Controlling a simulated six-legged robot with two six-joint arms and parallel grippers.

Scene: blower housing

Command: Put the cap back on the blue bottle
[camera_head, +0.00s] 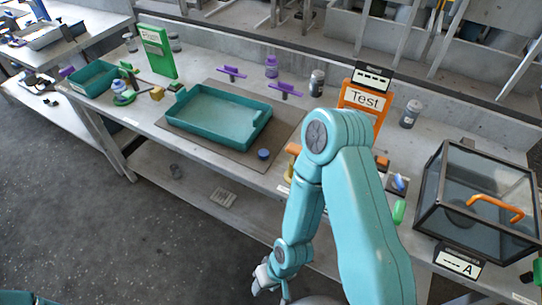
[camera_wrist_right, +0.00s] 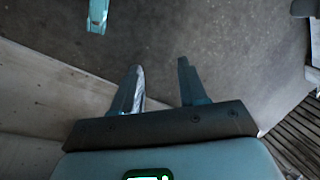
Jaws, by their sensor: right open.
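A small round blue cap-like piece (camera_head: 264,153) lies near the front edge of the brown mat. A small blue object (camera_head: 398,183) is on the bench right of my arm; I cannot tell whether it is the blue bottle. A purple bottle (camera_head: 271,66) stands at the back of the bench. My right gripper (camera_head: 265,285) hangs in front of the bench, low over the floor and away from these things. In the right wrist view its two fingers (camera_wrist_right: 160,72) are apart with nothing between them. My left gripper does not show clearly.
A teal tray (camera_head: 215,118) stands on the mat. A glass-topped box (camera_head: 480,195) with an orange handle is at right. My right arm hides part of the bench front.

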